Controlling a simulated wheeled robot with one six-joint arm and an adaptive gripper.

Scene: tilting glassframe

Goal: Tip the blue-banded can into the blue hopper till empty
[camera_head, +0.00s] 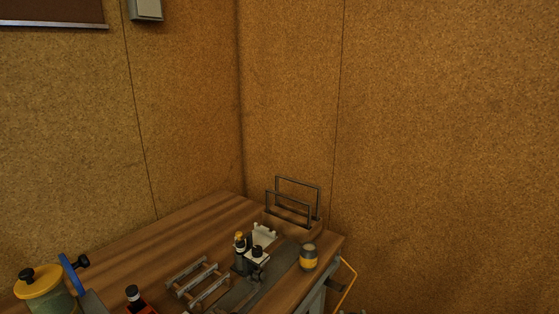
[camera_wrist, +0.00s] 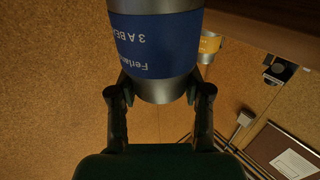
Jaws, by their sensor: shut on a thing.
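The blue-banded can (camera_wrist: 152,45) fills the upper middle of the wrist view, a silver can with a wide blue label and pale lettering. The lettering shows upside down in this view. My gripper (camera_wrist: 157,88) is shut on the can, with one dark finger on each side near its silver end. The can's other end is cut off by the top of the picture, so its contents are hidden. I cannot identify the blue hopper in either view. A blue ring-like part (camera_head: 72,275) stands at the lower left of the head view; I cannot tell what it belongs to.
A yellow-banded can (camera_head: 308,257) stands near the bench's right edge. Dark bottles (camera_head: 241,250), a wooden rack (camera_head: 198,283), a wire frame (camera_head: 292,203) and a yellow-lidded jar (camera_head: 42,288) crowd the bench (camera_head: 190,225). Its back left part is clear. Cork-coloured walls meet behind.

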